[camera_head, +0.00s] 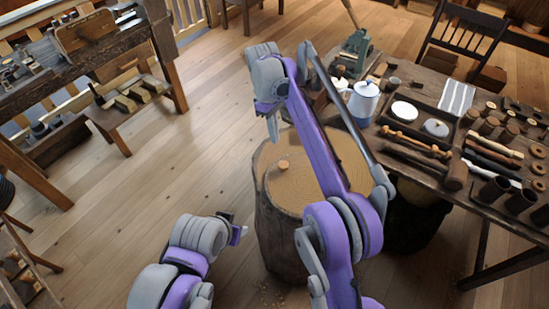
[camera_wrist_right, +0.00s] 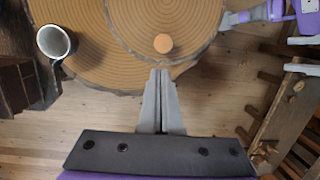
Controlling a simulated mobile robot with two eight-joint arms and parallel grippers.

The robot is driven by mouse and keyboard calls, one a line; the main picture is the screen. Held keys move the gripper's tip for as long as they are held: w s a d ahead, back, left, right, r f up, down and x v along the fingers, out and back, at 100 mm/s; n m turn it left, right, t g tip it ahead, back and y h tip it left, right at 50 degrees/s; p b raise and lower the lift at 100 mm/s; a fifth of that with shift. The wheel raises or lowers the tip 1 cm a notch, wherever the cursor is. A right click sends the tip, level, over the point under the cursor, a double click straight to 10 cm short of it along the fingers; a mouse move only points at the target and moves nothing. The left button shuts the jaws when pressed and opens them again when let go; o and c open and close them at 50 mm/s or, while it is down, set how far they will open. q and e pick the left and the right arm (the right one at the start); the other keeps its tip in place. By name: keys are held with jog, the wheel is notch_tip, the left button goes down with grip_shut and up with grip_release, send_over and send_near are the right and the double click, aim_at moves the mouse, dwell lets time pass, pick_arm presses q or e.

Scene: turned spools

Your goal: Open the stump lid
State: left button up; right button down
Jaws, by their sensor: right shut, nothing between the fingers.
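The tree stump (camera_head: 277,238) stands on the floor in the middle of the head view. Its round ringed lid (camera_head: 300,185) lies flat on top, with a small wooden knob (camera_head: 283,164). My right arm hides part of the lid. In the right wrist view the lid (camera_wrist_right: 185,22) shows as a circle in the stump top, its knob (camera_wrist_right: 163,43) just beyond my fingertips. My right gripper (camera_head: 273,138) points down beside the knob, shut and empty, apart from it; its fingers (camera_wrist_right: 160,72) touch each other. My left gripper (camera_head: 238,230) is left of the stump; its jaws are unclear.
A workbench (camera_head: 470,205) with tools, a lidded pot (camera_head: 362,103) and turned pieces stands at the right. A mug (camera_wrist_right: 56,42) shows beside the lid in the wrist view; its support is unclear. Another bench (camera_head: 95,70) is at the left.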

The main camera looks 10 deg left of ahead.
aim_at(276, 168)
jog(key=f, duration=0.3)
jog(key=s+f+b, duration=0.1)
jog(key=f, duration=0.6)
jog(key=shift+s+d+f+b, duration=0.2)
jog(key=shift+s+d+b, duration=0.1)
jog(key=shift+b, duration=0.1)
jog(key=shift+r, duration=0.1)
